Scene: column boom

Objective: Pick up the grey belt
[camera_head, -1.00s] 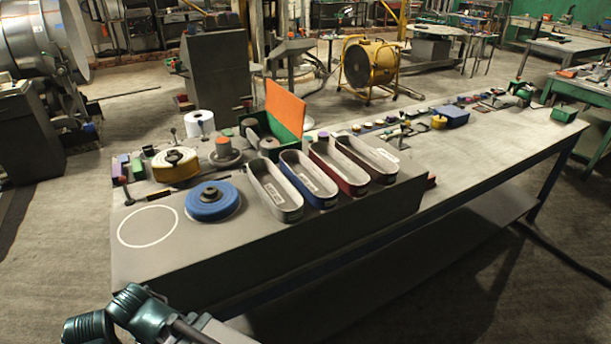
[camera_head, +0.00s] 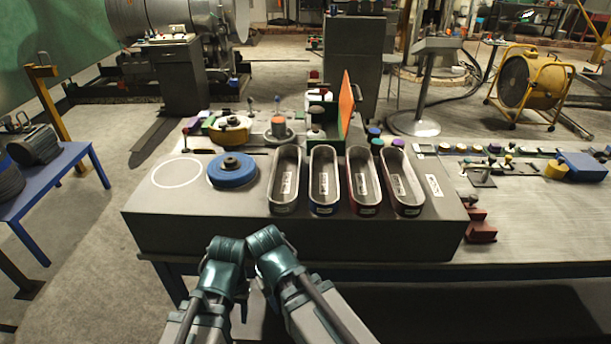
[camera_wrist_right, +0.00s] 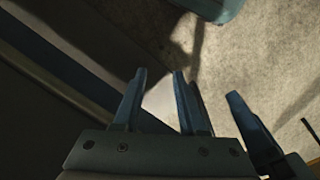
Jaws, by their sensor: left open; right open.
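The grey belt (camera_head: 285,181) is a long upright oval loop, leftmost of the belts on the grey raised bench top. A blue belt (camera_head: 323,208), a dark red belt (camera_head: 363,208) and a dark belt (camera_head: 408,208) stand to its right, close together. My two arms with green joints are at the bottom centre in the head view, in front of the bench and apart from the belts. My right gripper (camera_wrist_right: 158,75) is open and empty in the right wrist view. A single finger beside it looks like part of my left gripper, whose jaws are mostly hidden.
A blue disc (camera_head: 232,172) and a painted white ring (camera_head: 178,173) are left of the grey belt. Small dark red blocks (camera_head: 480,230) sit at the right end. A blue table (camera_head: 60,165) stands left.

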